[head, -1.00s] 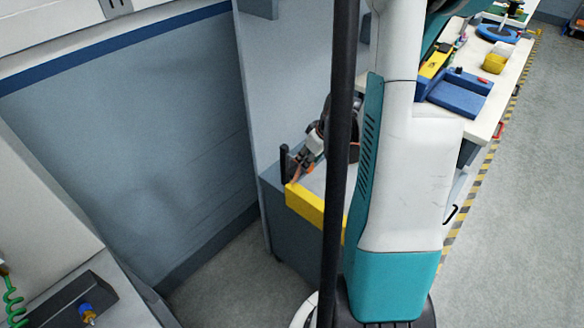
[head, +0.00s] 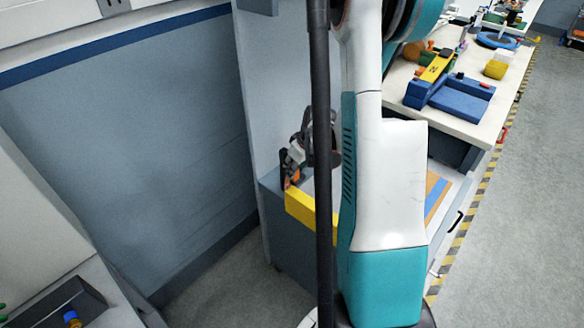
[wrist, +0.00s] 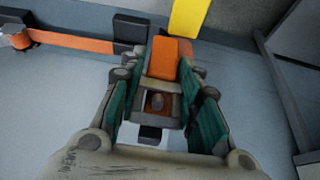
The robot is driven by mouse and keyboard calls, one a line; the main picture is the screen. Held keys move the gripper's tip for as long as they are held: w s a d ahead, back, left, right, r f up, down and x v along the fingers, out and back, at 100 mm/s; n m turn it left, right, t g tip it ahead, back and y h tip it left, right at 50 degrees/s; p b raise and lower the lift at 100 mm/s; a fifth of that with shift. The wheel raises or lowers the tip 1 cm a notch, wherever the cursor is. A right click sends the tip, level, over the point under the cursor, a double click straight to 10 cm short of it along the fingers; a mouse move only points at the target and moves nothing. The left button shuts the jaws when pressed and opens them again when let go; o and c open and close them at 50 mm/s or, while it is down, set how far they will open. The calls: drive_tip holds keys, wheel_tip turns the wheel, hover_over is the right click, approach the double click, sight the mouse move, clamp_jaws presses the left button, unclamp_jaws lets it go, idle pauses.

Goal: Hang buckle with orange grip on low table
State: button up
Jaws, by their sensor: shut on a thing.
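My gripper (wrist: 164,82) is shut on the orange grip (wrist: 172,50) of the buckle in the wrist view; the grip lies between the green-lined fingers. An orange strap (wrist: 75,42) runs left from a dark block (wrist: 130,28) beside the grip to a roller. In the head view my gripper (head: 294,160) is low over the low table (head: 283,245), close to a black upright (head: 284,168) at its left edge. The orange grip (head: 294,177) shows just above the table's yellow bar (head: 302,206). Whether the buckle touches the dark block is unclear.
A grey panel (head: 262,100) stands behind the low table. A dark pole (head: 321,120) and my arm hide the table's right part. A workbench with a blue fixture (head: 458,98) is at upper right. Floor (head: 235,295) left of the table is clear.

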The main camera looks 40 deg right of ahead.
drive_tip(key=shift+w+f, duration=0.15)
drive_tip(key=shift+w, duration=0.35)
drive_tip(key=o, duration=1.2)
drive_tip(key=shift+w+d, duration=0.1)
drive_tip(key=shift+o, duration=0.2)
drive_tip(key=shift+w+f, duration=0.1)
drive_tip(key=shift+w, duration=0.05)
drive_tip(key=p+v, duration=0.5)
drive_tip(key=v, duration=0.8)
drive_tip(key=shift+s, duration=0.2)
